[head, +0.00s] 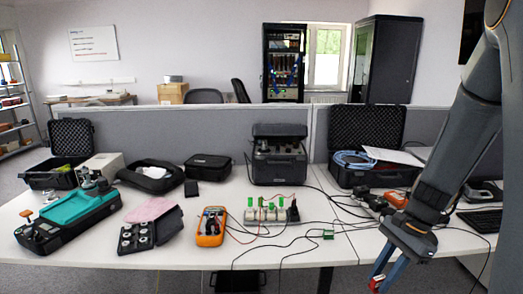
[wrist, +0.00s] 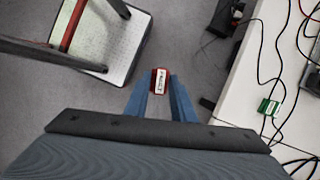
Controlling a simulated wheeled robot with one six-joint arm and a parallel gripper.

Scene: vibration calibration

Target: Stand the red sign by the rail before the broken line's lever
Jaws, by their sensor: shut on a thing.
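My gripper (head: 383,274) is at the lower right of the head view, beyond the table's front edge. Its blue fingers are shut on the red sign (head: 376,284). In the wrist view the red sign (wrist: 158,80) shows a white face with dark lettering too small to read, held between the fingertips (wrist: 160,92). On the table in the head view stands a row of small pale blocks with green tops (head: 262,214), which may be the rail with its levers. A dark piece (head: 293,211) stands at its right end. I cannot tell which lever belongs to the broken line.
An orange meter (head: 211,227) stands left of the row, with an open black case (head: 150,232) beyond it. Cables and a small green board (head: 328,234) lie to the right. In the wrist view the white table (wrist: 250,95) is right of the sign, with grey floor below.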

